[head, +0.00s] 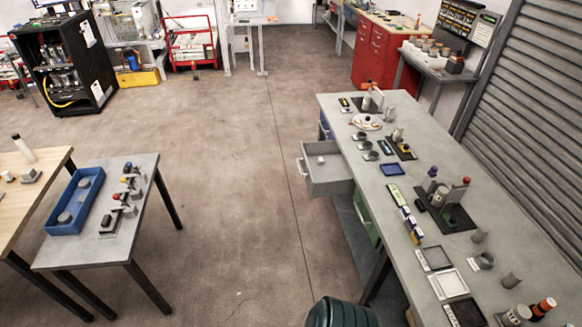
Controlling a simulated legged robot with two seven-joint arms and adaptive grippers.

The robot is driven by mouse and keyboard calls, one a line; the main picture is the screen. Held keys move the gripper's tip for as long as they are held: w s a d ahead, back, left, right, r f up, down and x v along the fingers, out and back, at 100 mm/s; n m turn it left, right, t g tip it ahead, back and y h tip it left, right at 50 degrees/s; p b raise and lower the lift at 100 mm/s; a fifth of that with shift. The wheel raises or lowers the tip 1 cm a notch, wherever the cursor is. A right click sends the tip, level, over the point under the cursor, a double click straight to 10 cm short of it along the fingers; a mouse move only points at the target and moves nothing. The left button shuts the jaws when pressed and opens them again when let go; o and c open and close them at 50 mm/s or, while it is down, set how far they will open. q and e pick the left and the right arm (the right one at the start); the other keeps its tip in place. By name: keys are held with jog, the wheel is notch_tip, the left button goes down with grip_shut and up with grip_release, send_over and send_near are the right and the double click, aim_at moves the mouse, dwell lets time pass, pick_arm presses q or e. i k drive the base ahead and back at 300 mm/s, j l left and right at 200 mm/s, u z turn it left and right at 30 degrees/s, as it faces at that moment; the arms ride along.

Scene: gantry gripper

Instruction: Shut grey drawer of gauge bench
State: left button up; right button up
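The gauge bench (408,222) is a long grey-topped bench on the right side of the head view. Its grey drawer (329,185) stands pulled out to the left from under the bench top. The drawer has a light handle (301,167) on its left end and a small pale object (321,160) inside. A blue drawer (325,125) beyond it and a green drawer (366,219) nearer show at the bench's side. Neither of my grippers is in view.
Gauges and blocks crowd the bench top. A dark green bin (340,313) stands at the bottom. A small grey table (135,210) with a blue tray (52,222) stands left. The floor (235,185) between is clear. A red cabinet (371,55) stands beyond.

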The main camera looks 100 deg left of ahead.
aim_at(333, 177)
jog(key=u, duration=0.4)
jog(key=k+u, duration=0.15)
jog(key=u, duration=0.25)
jog(key=j+u, duration=0.1)
jog(key=u, duration=0.3)
jog(key=k+u, duration=0.1)
jog(key=u, duration=1.85)
jog(key=i+j, duration=0.1)
jog(key=i, duration=0.2)
jog(key=i+j+z, duration=0.1)
jog(key=i, duration=0.2)
